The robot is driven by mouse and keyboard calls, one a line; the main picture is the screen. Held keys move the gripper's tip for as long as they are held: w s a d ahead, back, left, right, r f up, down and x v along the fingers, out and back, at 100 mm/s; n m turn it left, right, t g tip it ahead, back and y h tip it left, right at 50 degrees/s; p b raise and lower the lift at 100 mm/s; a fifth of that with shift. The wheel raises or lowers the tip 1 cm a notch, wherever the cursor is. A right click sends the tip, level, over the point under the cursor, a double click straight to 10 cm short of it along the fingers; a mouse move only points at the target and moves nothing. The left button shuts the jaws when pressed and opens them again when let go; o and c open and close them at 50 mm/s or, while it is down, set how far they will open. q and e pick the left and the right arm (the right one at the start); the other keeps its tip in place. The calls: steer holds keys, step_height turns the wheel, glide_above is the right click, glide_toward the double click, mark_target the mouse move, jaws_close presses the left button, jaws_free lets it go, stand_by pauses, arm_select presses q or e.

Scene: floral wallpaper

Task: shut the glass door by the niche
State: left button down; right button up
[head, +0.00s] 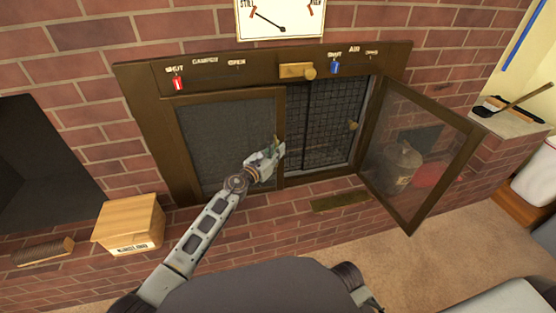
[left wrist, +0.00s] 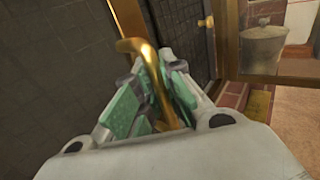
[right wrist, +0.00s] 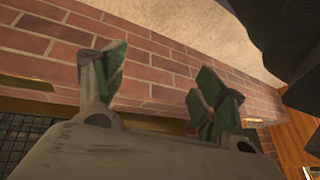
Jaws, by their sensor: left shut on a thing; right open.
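The left glass door (head: 225,140), the one nearer the dark niche (head: 40,155), sits in or very near its frame; I cannot tell whether it is fully flush. My left gripper (head: 276,150) is at this door's free edge. In the left wrist view its fingers (left wrist: 160,65) are shut on the brass handle (left wrist: 130,46), whose bent end shows above them. The right glass door (head: 430,145) stands swung wide open. My right gripper (right wrist: 158,68) is open and empty in the right wrist view, in front of brickwork; the head view does not show its fingers.
A dark mesh screen (head: 325,120) shows behind the open right side. A wooden box (head: 130,222) and a brush (head: 44,252) lie on the brick ledge at left. A metal bucket (head: 400,165) shows through the right door. Carpet (head: 465,225) is clear at right.

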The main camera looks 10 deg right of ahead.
arm_select(q)
steer(key=shift+w+f+b, duration=0.1)
steer(key=shift+w+b, duration=0.35)
steer(key=shift+w, duration=0.8)
steer(key=shift+w+a, duration=0.1)
arm_select(e)
steer(key=f, duration=0.2)
steer(key=shift+w+a+f+t, duration=0.2)
steer(key=shift+a+f+t, duration=0.05)
steer(key=shift+f+t, duration=0.15)
arm_select(q)
steer(key=c, duration=1.5)
jaws_free()
steer(key=shift+w+a, duration=0.1)
steer(key=shift+s, duration=0.25)
steer(key=v, duration=1.1)
steer(key=shift+s+a, duration=0.2)
steer(key=shift+a, duration=0.05)
